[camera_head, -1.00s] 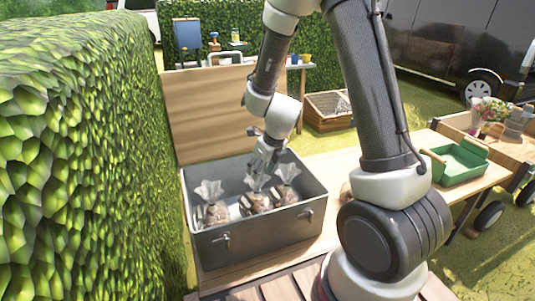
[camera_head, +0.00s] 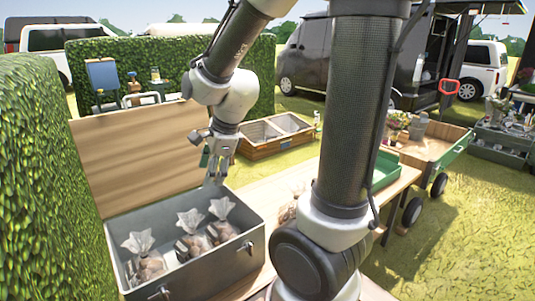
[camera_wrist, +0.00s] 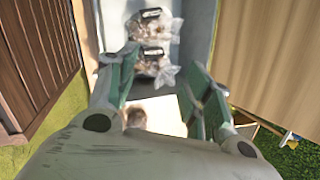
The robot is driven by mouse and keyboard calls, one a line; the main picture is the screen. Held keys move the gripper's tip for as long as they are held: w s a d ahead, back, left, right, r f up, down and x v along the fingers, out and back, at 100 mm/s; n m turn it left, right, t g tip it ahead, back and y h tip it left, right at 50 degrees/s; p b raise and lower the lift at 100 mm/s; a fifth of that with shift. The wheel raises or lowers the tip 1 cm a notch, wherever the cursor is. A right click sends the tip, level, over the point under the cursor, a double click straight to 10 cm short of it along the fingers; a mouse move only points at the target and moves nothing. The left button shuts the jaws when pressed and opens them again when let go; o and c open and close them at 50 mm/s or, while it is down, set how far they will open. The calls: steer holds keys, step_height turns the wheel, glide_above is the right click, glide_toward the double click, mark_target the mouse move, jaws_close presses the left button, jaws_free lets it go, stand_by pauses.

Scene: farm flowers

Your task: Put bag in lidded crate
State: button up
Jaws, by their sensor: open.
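The lidded crate (camera_head: 190,282) is a grey open box at lower left in the head view. Its wooden lid (camera_head: 140,150) stands upright at the back. Three clear bags with brown contents stand inside: a left bag (camera_head: 147,264), a middle bag (camera_head: 190,240) and a right bag (camera_head: 222,228). Another bag (camera_head: 288,212) is partly hidden behind my arm on the table. My gripper (camera_head: 214,170) is open and empty above the crate's far right rim. In the wrist view, my open gripper (camera_wrist: 158,75) shows bags (camera_wrist: 152,62) beyond its fingers.
The wooden table (camera_head: 262,192) runs right of the crate. A green tray (camera_head: 385,168) stands on it, partly behind my arm. A divided wooden crate (camera_head: 275,135) lies on the grass behind. A hedge (camera_head: 35,180) closes off the left side. A wooden cart (camera_head: 432,145) stands at right.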

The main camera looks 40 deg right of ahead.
steer(key=s+d+r+n+h, duration=0.1)
steer(key=s+d+r+n, duration=0.2)
steer(key=s+n, duration=0.5)
steer(key=s+d+r+n, duration=0.4)
steer(key=s+r+n, duration=0.2)
steer(key=n, duration=0.6)
steer(key=s, duration=0.2)
steer(key=shift+s+r+n+h, duration=0.2)
steer(key=shift+s+n+h, duration=0.15)
steer(key=shift+n+h, duration=0.05)
steer(key=shift+d, duration=0.1)
steer(key=shift+c, duration=0.3)
